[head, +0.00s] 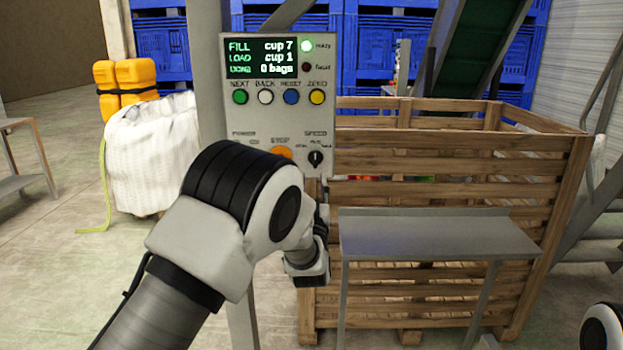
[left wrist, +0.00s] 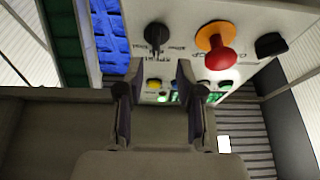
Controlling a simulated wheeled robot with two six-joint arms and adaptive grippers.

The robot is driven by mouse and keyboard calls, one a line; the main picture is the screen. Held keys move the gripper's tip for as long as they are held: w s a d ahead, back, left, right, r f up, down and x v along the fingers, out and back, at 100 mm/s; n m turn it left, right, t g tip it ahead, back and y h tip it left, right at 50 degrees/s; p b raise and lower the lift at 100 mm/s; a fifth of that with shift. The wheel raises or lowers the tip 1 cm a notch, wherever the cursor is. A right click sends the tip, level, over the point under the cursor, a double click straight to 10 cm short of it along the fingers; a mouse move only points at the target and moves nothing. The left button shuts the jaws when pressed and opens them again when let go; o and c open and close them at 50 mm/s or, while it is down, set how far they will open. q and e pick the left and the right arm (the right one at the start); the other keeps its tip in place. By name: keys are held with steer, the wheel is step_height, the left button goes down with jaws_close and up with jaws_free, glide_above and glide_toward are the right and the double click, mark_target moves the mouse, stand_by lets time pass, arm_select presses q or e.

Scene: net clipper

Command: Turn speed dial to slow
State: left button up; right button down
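The speed dial (head: 315,159) is a small black knob at the lower right of the grey control panel (head: 235,116), under the word SPEED. I cannot tell its setting surely. In the left wrist view the dial (left wrist: 157,37) shows upside down, beyond the fingertips and apart from them. My left gripper (left wrist: 157,80) is open, with nothing between its fingers. In the head view my left arm and wrist stand in front of the panel's lower part, below the dial, and the fingers are mostly hidden.
The orange-ringed stop button (head: 281,152) is left of the dial; its red cap (left wrist: 222,60) juts out in the left wrist view. A black power knob (left wrist: 271,44) is beyond it. Coloured buttons (head: 291,97) line the panel. A grey shelf (head: 430,236) and wooden crate (head: 450,165) stand right.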

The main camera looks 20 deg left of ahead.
mark_target(315, 161)
arm_select(q)
steer(key=x, duration=0.6)
steer(key=shift+w+d+r+p, duration=0.15)
steer(key=shift+w+p, duration=0.1)
steer(key=shift+p, duration=0.1)
steer(key=shift+s, duration=0.1)
jaws_close()
steer(key=shift+d+n+g+y+b, duration=0.1)
steer(key=shift+n+g+y+b, duration=0.3)
steer(key=shift+n+y+b, duration=0.85)
steer(key=n, duration=0.3)
steer(key=shift+g, duration=0.4)
steer(key=n+g+y, duration=0.1)
steer(key=n, duration=0.2)
steer(key=shift+n+y, duration=0.25)
steer(key=shift+r+n+g+y+b, duration=0.1)
steer(key=shift+n+g+y+b, duration=0.35)
steer(key=shift+n, duration=1.35)
steer(key=shift+g, duration=0.25)
